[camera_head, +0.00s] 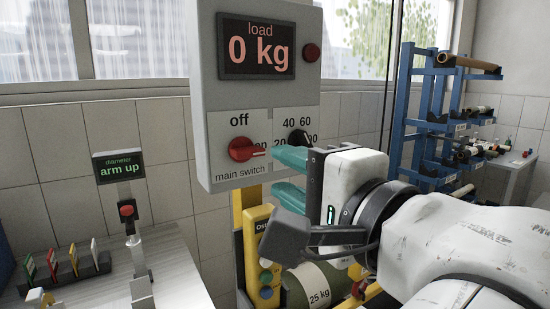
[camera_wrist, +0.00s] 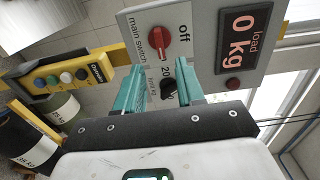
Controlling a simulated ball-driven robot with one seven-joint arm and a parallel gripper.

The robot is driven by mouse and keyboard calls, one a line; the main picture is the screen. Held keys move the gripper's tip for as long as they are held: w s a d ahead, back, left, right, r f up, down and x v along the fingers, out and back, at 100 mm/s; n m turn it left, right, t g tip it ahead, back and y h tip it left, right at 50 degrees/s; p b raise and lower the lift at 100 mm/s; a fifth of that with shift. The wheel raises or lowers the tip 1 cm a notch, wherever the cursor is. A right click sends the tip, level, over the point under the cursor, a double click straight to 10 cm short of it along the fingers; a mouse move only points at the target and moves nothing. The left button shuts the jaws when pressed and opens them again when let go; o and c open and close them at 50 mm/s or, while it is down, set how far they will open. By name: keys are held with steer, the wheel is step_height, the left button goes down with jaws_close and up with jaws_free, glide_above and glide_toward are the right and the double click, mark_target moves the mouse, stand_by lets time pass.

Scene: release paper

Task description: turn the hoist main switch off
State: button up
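The hoist main switch is a red rotary knob (camera_head: 243,149) on the grey control panel (camera_head: 212,108), between the label "off" above and "main switch" below. Its pale pointer mark faces right, toward the partly visible "on". In the wrist view the red knob (camera_wrist: 157,42) lies beyond the fingertips, near the left one. My gripper (camera_head: 289,175) has two teal fingers spread apart with nothing between them, just right of and below the red knob, apart from it. In the wrist view my gripper (camera_wrist: 161,80) is open, with the black dial (camera_wrist: 168,88) showing in the gap.
The panel display (camera_head: 258,48) reads "load 0 kg". Below hangs a yellow button strip (camera_head: 254,245) beside a "25 kg" roll (camera_head: 318,287). A grey table with an "arm up" display (camera_head: 118,167) stands left; a blue rack (camera_head: 405,100) stands right.

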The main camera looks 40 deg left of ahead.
mark_target(251, 155)
steer(key=p+x, duration=0.1)
steer(key=x, duration=0.8)
steer(key=shift+w+a+f+p, duration=0.1)
steer(key=shift+w+a+p, duration=0.05)
steer(key=shift+a+p, duration=0.25)
steer(key=shift+c, duration=0.3)
jaws_close()
